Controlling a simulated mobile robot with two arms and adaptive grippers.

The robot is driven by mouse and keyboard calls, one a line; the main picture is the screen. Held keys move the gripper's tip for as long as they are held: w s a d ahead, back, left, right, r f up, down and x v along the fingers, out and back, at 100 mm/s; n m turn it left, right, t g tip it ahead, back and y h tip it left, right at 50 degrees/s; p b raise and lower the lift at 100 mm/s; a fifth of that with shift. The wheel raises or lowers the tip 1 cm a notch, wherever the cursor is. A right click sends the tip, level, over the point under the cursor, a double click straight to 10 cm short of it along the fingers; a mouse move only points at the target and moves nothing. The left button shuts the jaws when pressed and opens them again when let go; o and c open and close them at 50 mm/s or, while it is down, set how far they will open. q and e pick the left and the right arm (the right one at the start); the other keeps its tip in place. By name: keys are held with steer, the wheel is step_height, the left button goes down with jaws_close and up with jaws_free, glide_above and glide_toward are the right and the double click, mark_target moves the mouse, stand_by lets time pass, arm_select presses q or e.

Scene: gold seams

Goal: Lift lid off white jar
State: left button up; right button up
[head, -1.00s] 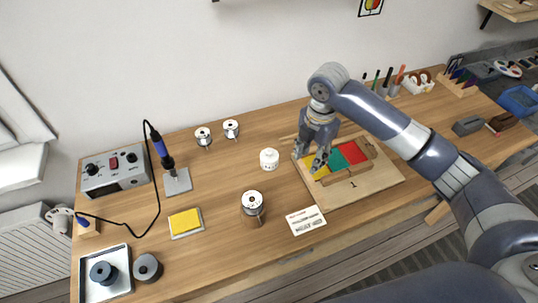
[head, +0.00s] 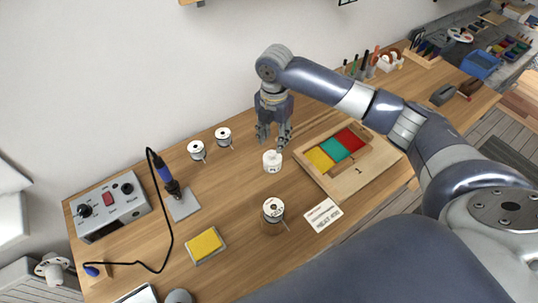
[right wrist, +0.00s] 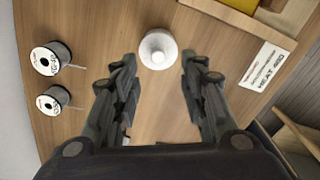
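The white jar (head: 272,162) stands upright on the wooden workbench, with its lid (head: 271,155) on top. In the right wrist view the jar's round white lid (right wrist: 157,47) shows from above with a small knob in its middle. My right gripper (head: 273,140) is right above and behind the jar in the head view. In the right wrist view the two fingers of the right gripper (right wrist: 160,75) are spread wide, with the lid ahead of and between their tips, not touched. My left gripper is not in view.
Two wire spools (head: 197,150) (head: 223,137) stand behind left. A wooden board (head: 350,182) with yellow, green and red pieces lies right. A soldering station (head: 108,205), iron stand and yellow sponge (head: 205,244) are left.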

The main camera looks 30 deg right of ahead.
mark_target(273, 152)
steer(key=shift+s+f, duration=0.1)
steer(key=shift+f, duration=0.55)
steer(key=shift+f+p, duration=0.4)
steer(key=f, duration=0.1)
steer(key=f+p, duration=0.1)
steer(key=f, duration=0.1)
steer(key=shift+w+a+f, duration=0.15)
steer(key=shift+w+f, duration=0.05)
steer(key=shift+f, duration=0.5)
steer(key=shift+c, duration=0.5)
jaws_close()
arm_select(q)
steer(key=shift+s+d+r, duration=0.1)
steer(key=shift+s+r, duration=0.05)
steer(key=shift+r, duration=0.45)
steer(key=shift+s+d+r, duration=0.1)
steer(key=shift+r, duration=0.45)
